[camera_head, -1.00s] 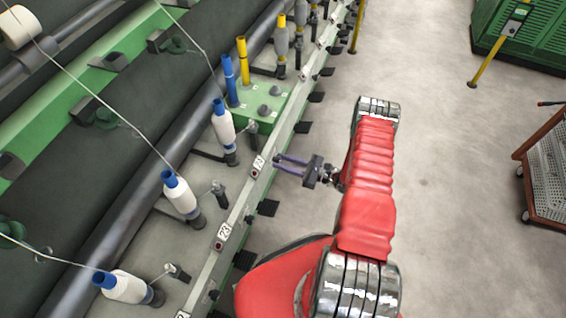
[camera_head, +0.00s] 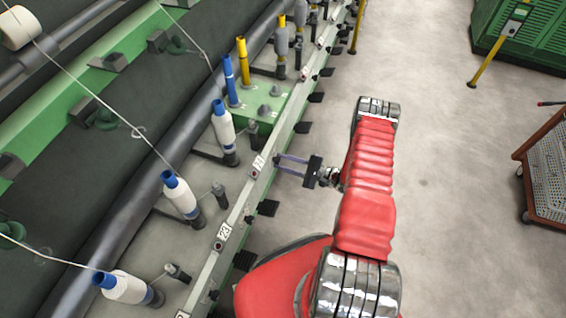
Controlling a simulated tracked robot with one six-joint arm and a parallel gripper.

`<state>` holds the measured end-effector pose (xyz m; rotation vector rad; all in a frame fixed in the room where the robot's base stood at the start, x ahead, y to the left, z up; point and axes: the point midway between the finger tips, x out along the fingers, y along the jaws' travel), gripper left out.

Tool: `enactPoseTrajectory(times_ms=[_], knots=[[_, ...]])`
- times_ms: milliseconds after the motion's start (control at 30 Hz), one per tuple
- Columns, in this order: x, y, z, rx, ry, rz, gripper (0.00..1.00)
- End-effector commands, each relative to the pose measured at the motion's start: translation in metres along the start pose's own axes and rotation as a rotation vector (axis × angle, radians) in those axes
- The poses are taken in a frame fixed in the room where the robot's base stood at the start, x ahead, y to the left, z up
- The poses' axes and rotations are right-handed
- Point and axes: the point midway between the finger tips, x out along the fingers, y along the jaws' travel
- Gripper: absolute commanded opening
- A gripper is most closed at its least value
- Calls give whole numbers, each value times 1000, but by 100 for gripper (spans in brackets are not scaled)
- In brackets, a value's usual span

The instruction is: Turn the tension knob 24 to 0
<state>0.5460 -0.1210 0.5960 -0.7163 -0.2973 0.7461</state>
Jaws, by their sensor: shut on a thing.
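The number plate 24 (camera_head: 257,165) is on the pale front rail of the green spinning frame, left of my gripper. My gripper (camera_head: 280,164) reaches left from the end of my red arm to the rail beside this plate. Its two thin purple-grey fingers are shut on tension knob 24, one on the upper side and one on the lower. The knob is very small here and mostly hidden between the fingertips, so its setting cannot be read.
Plate 23 (camera_head: 223,232) and its knob (camera_head: 248,219) are lower on the rail. White bobbins with blue tops (camera_head: 180,194) stand behind the rail. Open floor (camera_head: 450,190) lies to the right, with a rust-red cart (camera_head: 548,165) at the far right.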

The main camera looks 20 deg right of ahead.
Motion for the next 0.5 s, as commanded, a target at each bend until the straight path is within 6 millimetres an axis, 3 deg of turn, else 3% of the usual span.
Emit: enactPoseTrajectory(times_ms=[500], knots=[[0, 2, 0, -130, 1, 4, 4]])
